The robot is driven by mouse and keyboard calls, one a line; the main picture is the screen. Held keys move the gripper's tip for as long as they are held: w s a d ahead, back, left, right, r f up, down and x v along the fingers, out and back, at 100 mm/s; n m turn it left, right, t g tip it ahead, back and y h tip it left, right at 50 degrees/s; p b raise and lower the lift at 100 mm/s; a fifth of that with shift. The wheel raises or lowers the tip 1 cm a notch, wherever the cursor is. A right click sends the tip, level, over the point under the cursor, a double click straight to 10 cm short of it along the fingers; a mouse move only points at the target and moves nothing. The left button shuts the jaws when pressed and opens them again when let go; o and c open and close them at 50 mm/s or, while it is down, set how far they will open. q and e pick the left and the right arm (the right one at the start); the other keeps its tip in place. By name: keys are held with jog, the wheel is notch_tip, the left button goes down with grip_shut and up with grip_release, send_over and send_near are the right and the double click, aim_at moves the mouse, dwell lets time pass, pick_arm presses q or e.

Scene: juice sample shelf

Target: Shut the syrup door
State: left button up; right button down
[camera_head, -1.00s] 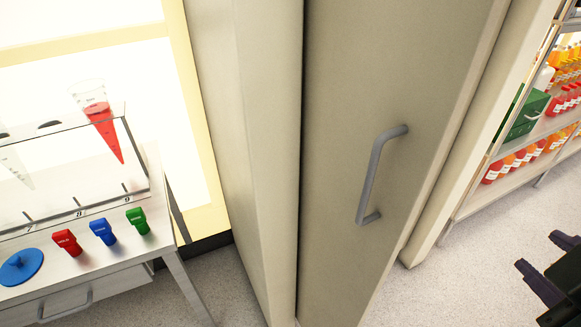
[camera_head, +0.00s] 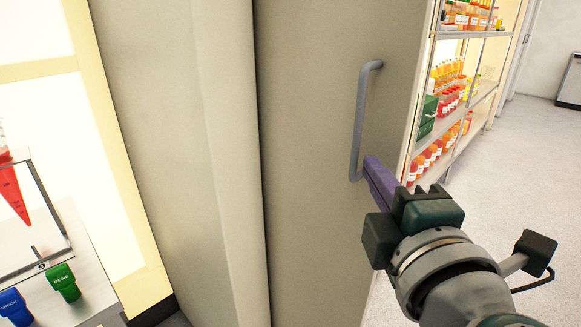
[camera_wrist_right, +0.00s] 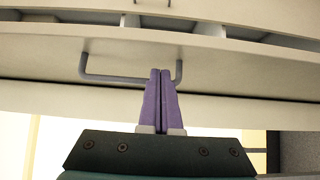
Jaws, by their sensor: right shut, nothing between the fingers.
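The syrup door (camera_head: 310,130) is a tall beige panel with a grey bar handle (camera_head: 357,125). In the head view its left edge lies along a dark gap beside the beige frame. My right gripper (camera_head: 372,170) has its purple fingers at the lower end of the handle. In the right wrist view the shut fingers (camera_wrist_right: 160,75) stand together in front of the door, overlapping the handle (camera_wrist_right: 110,78) toward its right end. Nothing is between them. I cannot tell whether they touch the door or handle. My left gripper is not in view.
Shelves (camera_head: 480,92) with orange and red bottles stand right of the door. A green box (camera_head: 428,115) sits on them. At left is a rack with a red cone (camera_head: 12,190), plus green (camera_head: 64,282) and blue (camera_head: 12,305) knobs. Open floor (camera_head: 520,150) lies at right.

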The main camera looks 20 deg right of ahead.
jog(key=shift+x, duration=1.4)
